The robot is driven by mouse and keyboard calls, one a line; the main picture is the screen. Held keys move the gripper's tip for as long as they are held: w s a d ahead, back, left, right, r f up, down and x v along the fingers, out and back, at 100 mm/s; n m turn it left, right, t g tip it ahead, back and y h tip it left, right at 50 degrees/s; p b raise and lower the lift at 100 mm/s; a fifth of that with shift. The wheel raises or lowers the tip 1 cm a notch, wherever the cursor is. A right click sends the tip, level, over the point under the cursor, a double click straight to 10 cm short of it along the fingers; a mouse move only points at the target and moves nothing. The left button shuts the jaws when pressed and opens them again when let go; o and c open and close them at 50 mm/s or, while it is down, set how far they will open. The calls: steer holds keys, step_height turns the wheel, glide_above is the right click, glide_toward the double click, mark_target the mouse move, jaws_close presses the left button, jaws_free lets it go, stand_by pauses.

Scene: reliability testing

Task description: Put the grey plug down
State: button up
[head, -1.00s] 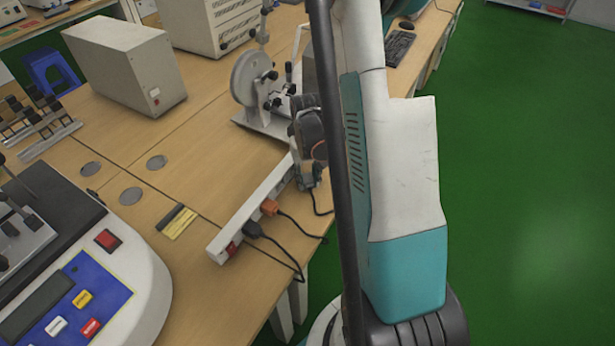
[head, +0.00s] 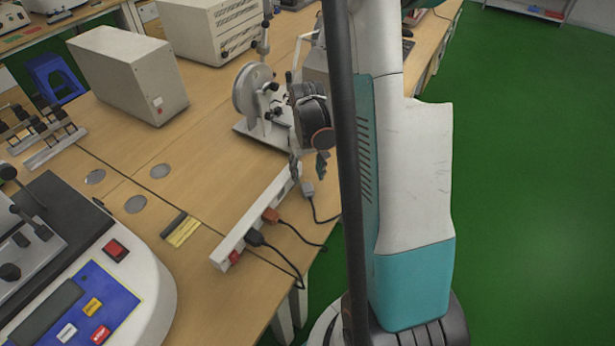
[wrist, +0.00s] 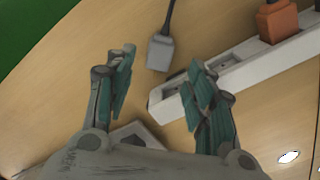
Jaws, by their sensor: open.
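The grey plug (head: 308,189) lies on the wooden table beside the far end of the white power strip (head: 240,232), with its dark cord running toward the table's edge. In the wrist view the grey plug (wrist: 160,52) sits just beyond my fingertips, outside the strip's sockets, and nothing touches it that I can see. My gripper (head: 309,167) is above the plug. In the wrist view my gripper (wrist: 161,78) has its two green-padded fingers spread wide with nothing between them. The strip (wrist: 250,72) runs behind the right finger, which hides part of it.
An orange plug (head: 270,215) and a black plug (head: 254,238) are in the strip. A fixture with a round disc (head: 252,88) stands close behind my gripper. A machine with coloured buttons (head: 140,290) is at the left front. The table middle is mostly clear.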

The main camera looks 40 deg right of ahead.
mark_target(308, 188)
step_height(308, 188, up, 6)
steer(key=shift+f+p, duration=0.2)
steer(key=shift+p, duration=0.65)
